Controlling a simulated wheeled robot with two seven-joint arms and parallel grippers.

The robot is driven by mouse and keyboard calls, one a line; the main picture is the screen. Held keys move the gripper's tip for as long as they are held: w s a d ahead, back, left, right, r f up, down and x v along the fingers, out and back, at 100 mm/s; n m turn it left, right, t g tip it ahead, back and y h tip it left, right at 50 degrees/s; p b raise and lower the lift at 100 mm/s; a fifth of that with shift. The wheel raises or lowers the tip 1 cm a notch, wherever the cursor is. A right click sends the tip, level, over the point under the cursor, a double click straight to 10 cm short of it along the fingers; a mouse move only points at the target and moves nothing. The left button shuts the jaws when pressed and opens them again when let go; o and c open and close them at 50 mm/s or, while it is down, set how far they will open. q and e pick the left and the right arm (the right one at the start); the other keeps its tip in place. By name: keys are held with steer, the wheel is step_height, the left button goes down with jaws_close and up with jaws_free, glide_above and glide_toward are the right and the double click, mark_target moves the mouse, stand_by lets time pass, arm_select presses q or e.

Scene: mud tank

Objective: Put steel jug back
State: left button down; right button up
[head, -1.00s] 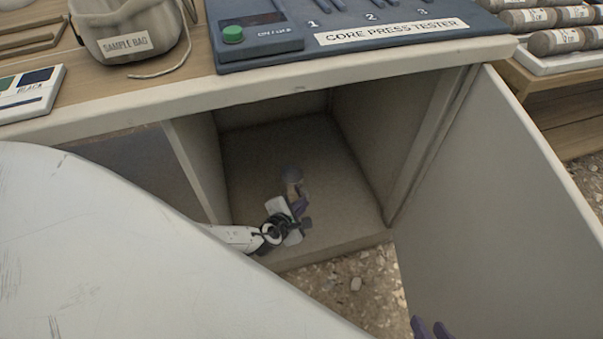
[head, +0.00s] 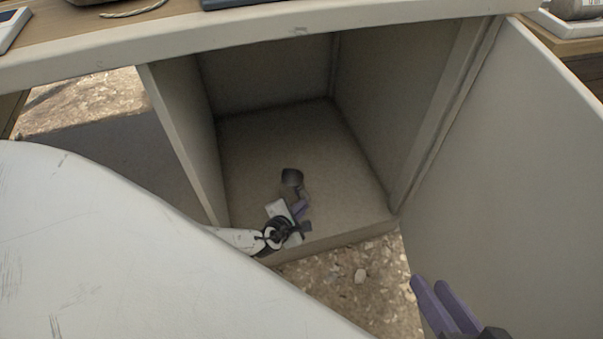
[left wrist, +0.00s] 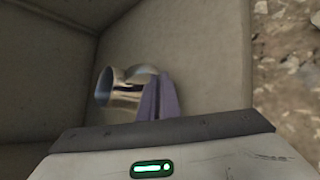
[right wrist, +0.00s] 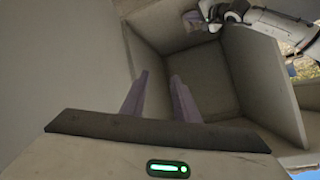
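The steel jug (head: 291,178) is low inside the open cabinet, near the front of its floor. In the left wrist view the shiny jug (left wrist: 108,88) has its round mouth turned to the left and its handle at the fingers. My left gripper (head: 301,208) reaches in from the left; its fingers (left wrist: 158,98) are close together on the handle side. I cannot tell whether the jug's base touches the floor. My right gripper (head: 445,305) is open and empty in front of the open door; its fingers (right wrist: 158,95) stand apart in the right wrist view.
The cabinet floor (head: 270,140) is bare behind the jug. A side wall (head: 185,140) stands left of the compartment and the open door (head: 500,180) stands right. The worktop edge (head: 250,42) overhangs above. Gravelly ground (head: 350,285) lies in front.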

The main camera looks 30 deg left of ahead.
arm_select(q)
steer(key=shift+w, duration=0.1)
steer(key=c, duration=2)
jaws_free()
